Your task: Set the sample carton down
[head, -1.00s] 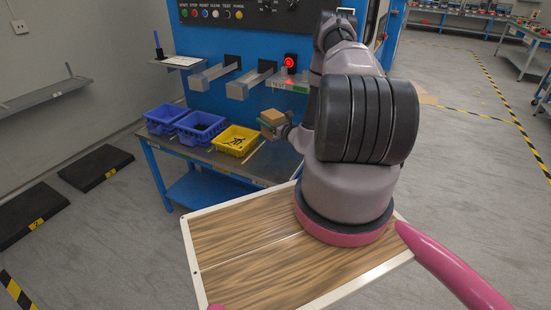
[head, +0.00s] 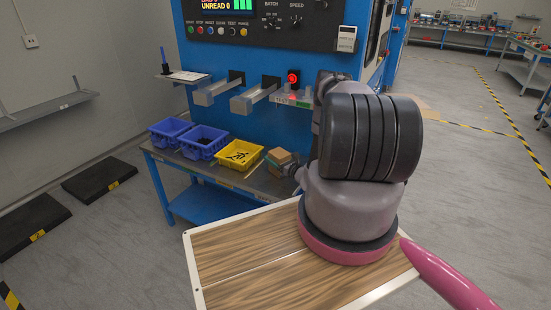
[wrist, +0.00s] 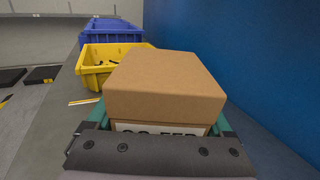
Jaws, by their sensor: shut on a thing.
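The sample carton, a brown cardboard box (head: 279,156), is at the right end of the grey bench (head: 232,178), to the right of the yellow bin. In the wrist view the carton (wrist: 165,82) fills the middle, upright, with part of a printed white label on its near side. My gripper (wrist: 158,118) is shut on it, with a green finger at each side. In the head view my gripper (head: 291,169) is small and partly hidden by my arm. The carton is low over the bench; I cannot tell whether its underside touches the top.
A yellow bin (head: 239,154) with dark parts stands left of the carton, with two blue bins (head: 201,142) beyond. The blue machine (head: 228,104) rises behind the bench. Metal chutes (head: 252,99) and a red-lit button (head: 293,78) project above.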

